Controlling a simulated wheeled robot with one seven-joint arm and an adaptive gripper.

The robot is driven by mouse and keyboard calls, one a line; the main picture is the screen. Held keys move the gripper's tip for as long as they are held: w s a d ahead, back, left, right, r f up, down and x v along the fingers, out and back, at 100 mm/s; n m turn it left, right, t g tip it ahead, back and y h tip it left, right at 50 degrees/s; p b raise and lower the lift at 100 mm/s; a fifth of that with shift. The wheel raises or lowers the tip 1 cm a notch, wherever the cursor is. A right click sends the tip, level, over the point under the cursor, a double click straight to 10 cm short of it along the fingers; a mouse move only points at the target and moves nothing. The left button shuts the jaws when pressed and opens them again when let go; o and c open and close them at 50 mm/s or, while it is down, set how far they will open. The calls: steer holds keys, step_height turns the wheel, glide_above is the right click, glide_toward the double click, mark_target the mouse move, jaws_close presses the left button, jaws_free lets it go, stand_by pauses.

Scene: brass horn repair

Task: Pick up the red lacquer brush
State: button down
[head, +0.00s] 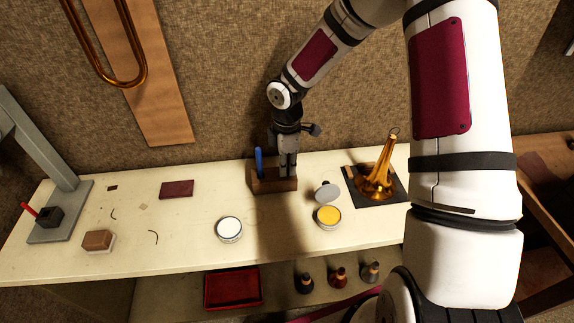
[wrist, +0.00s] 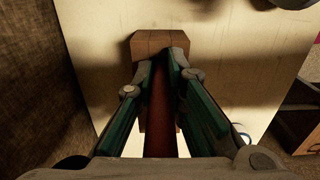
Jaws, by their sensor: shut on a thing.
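The red lacquer brush (wrist: 159,115) shows in the wrist view as a dark red-brown shaft running between my fingers. My gripper (wrist: 160,68) is shut on it, with a finger on either side. The wooden block (wrist: 155,42) lies just beyond the fingertips. In the head view, my gripper (head: 288,168) points down at the right part of the wooden block (head: 268,186), and the red brush is hidden behind the fingers. I cannot tell whether the brush's lower end is inside the block. A blue handle (head: 258,161) stands upright at the block's left end.
Right of the block are an open yellow tin (head: 327,217), a grey lid (head: 328,192) and a brass horn bell (head: 377,182) on a dark mat. A white tin (head: 229,229) stands in front.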

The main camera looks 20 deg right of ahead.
steer(key=shift+r, duration=0.1)
step_height(320, 180, up, 10)
steer(key=shift+f+b, duration=0.1)
steer(key=shift+b, duration=0.25)
stand_by(2.2)
